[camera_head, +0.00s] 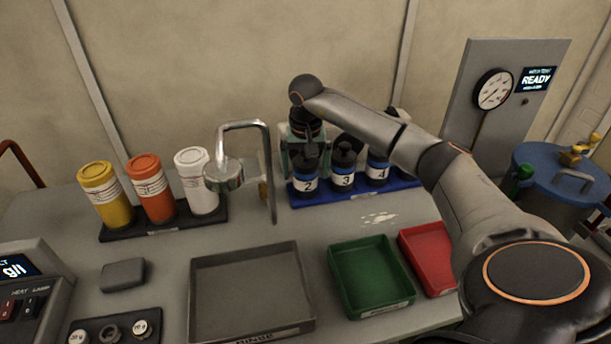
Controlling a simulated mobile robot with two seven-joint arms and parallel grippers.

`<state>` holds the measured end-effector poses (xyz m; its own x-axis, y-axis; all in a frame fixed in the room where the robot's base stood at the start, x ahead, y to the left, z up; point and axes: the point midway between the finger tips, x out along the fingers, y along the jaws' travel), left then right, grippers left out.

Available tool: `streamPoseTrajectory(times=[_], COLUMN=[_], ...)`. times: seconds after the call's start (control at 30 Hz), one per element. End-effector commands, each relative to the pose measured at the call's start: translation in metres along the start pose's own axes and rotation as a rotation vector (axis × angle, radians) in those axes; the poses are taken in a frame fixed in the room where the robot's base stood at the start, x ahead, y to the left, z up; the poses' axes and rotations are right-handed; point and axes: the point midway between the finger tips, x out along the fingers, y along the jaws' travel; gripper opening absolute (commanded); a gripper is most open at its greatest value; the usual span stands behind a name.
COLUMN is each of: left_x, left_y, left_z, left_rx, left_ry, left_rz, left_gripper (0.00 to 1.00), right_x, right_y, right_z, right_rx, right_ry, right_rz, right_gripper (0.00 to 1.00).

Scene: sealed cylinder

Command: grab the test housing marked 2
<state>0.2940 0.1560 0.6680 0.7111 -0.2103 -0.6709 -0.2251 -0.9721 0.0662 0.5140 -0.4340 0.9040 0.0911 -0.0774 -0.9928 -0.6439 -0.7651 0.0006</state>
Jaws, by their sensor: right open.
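The test housing marked 2 (307,183) is a dark bottle with a blue band and white number. It stands upright at the left end of a blue rack (330,200). Housings marked 3 (343,178) and 4 (377,171) stand to its right in the same rack. My right arm reaches in from the right, over the rack. My right gripper (304,142) points down at housing 2, at or just behind its top. It is open; whether its fingers touch the housing I cannot tell. My left gripper is not in view.
A metal hook-shaped stand (270,170) rises just left of the rack. Yellow (104,195), orange (151,190) and white (196,183) canisters stand further left. Grey (250,290), green (370,275) and red (428,255) trays lie in front. A gauge panel (490,125) stands at the back right.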

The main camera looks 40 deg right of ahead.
Motion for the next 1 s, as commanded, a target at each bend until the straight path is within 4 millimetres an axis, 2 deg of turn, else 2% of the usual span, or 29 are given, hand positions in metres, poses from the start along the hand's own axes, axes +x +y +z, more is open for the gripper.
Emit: streamPoseTrajectory(times=[0.3,1.0], left_x=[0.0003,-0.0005], left_y=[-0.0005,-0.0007], left_z=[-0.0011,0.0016], left_rx=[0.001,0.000], left_ry=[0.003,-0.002], left_rz=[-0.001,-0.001], left_gripper=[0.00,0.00], right_x=[0.0049,0.0044], right_y=[0.0000,0.0003], right_z=[0.0000,-0.0002], right_rx=[0.000,0.001], right_ry=[0.001,0.001], right_rz=[0.000,0.000], right_gripper=[0.98,0.19])
